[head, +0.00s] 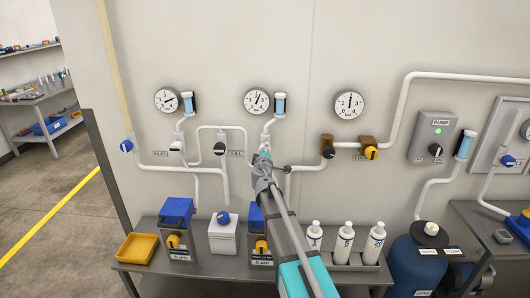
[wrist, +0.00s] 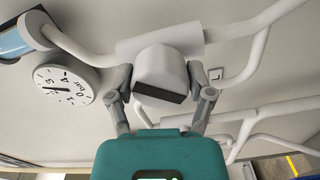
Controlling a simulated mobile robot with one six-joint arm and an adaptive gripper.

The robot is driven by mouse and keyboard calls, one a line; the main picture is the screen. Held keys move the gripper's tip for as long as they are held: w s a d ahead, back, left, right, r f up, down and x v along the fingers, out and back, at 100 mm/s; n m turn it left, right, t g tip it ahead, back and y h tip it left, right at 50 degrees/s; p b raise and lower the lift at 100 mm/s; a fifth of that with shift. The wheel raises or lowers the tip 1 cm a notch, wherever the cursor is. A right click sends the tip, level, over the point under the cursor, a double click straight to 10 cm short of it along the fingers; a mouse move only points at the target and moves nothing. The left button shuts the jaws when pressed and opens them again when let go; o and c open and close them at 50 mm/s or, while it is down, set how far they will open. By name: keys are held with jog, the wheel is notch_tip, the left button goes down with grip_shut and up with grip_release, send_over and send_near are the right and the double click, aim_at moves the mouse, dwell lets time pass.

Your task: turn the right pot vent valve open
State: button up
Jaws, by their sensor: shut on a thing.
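In the head view my gripper (head: 264,160) is at the pipe below the middle gauge and hides most of this valve. A similar pale valve (head: 177,146) shows below the left gauge. I cannot tell from these views how far the held handle is turned.
The middle gauge (head: 257,101) and a blue-filled cylinder (head: 280,104) are just above my gripper. White bottles (head: 344,243) and bins stand on the bench below.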

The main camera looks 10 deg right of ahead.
jog(key=n, duration=0.3)
jog(key=shift+n, duration=0.3)
jog(key=n, duration=0.4)
dwell(0.4)
jog(key=o, duration=1.1)
jog(key=shift+w, duration=0.1)
jog(key=v, duration=1.2)
